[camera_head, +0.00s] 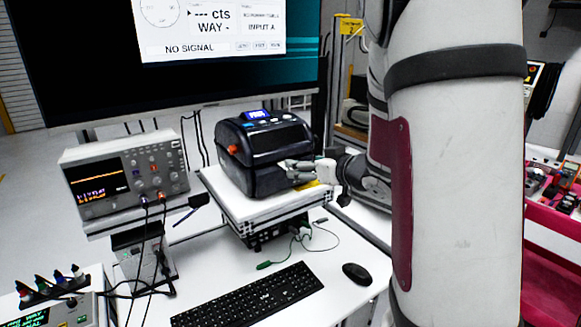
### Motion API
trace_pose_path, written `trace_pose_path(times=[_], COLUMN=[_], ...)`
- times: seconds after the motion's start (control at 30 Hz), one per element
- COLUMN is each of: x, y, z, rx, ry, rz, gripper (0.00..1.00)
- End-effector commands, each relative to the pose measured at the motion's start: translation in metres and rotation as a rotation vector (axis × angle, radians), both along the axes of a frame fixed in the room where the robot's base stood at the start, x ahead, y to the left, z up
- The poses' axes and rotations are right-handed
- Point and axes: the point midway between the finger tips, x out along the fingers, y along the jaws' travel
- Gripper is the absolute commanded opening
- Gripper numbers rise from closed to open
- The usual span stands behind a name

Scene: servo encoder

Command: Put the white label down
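My gripper (290,168) is at the front right side of a black label printer (262,145), its grey fingers close to or touching the printer's front. My white arm comes in from the right and fills much of that side. The fingers are small and seen from the side, so I cannot tell whether they are open or shut. I cannot make out a white label for certain; it may be hidden by the fingers or blend with the pale surfaces there. The printer stands on a white raised platform (243,207).
An oscilloscope (125,175) stands left of the printer. A black keyboard (247,296) and mouse (357,273) lie on the white desk (215,270) in front. Cables with a green end (268,264) lie between. A large monitor (180,50) hangs behind. Clear desk shows around the keyboard.

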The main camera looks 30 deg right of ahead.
Motion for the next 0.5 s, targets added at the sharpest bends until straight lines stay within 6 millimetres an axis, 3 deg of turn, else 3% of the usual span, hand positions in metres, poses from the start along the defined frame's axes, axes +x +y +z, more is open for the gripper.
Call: trace_pose_path(times=[0.5], x=[0.046], y=[0.009], z=[-0.022], rx=[0.0], ry=[0.0], rz=[0.001], gripper=[0.68])
